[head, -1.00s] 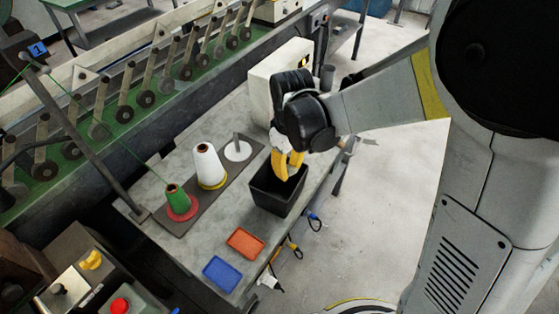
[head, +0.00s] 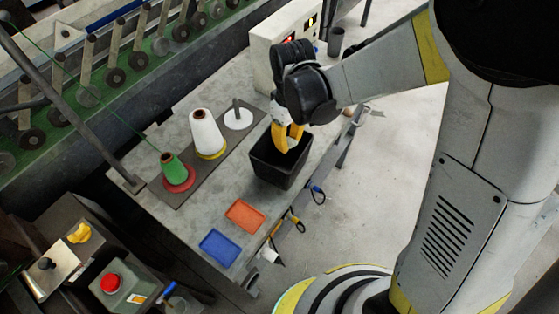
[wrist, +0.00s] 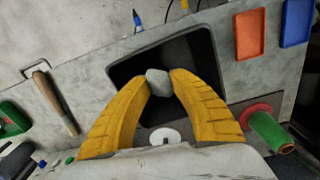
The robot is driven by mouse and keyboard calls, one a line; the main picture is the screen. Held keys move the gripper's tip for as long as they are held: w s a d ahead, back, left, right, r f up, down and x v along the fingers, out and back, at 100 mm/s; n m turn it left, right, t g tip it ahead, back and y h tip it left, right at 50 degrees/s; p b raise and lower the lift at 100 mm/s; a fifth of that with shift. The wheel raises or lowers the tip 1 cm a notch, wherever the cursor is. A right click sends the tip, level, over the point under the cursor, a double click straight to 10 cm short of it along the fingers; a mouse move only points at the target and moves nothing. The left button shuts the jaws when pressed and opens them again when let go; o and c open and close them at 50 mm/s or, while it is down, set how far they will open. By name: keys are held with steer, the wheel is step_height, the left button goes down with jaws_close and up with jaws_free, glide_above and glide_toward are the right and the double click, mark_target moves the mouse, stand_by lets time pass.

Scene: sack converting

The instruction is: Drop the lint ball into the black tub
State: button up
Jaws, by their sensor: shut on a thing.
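The lint ball (wrist: 159,82) is a small grey lump between the two yellow fingertips in the wrist view. My gripper (wrist: 159,84) is shut on it. In the head view my gripper (head: 287,146) points down over the opening of the black tub, and its fingers hide the ball. The black tub (head: 277,171) stands on the grey bench near its right edge. In the wrist view the tub (wrist: 205,57) lies behind the ball, its dark inside showing around the fingertips. I cannot tell how deep the fingertips reach relative to the rim.
Left of the tub are a white cone (head: 207,133) and a green cone (head: 174,170) on a dark plate. An orange tray (head: 245,216) and a blue tray (head: 220,247) lie in front. A brush (wrist: 54,102) lies beside the tub in the wrist view.

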steer(key=o, duration=0.7)
steer(key=shift+r, duration=0.1)
step_height(320, 180, up, 12)
stand_by(0.4)
steer(key=s+d+r+m+t, duration=0.1)
steer(key=s+d+m+t, duration=0.1)
steer(key=s+d+m, duration=0.1)
steer(key=s+d+r+m+t, duration=0.1)
steer(key=s+d+m+t, duration=0.1)
steer(key=d, duration=0.4)
steer(key=s+d+r+m+t, duration=0.1)
steer(key=s+d+m+t, duration=0.2)
steer(key=s+d+m, duration=0.1)
steer(key=shift+s+d+r, duration=0.1)
steer(key=shift+s+d, duration=0.05)
steer(key=shift+s, duration=0.3)
steer(key=shift+s+d+r, duration=0.1)
steer(key=shift+s, duration=0.35)
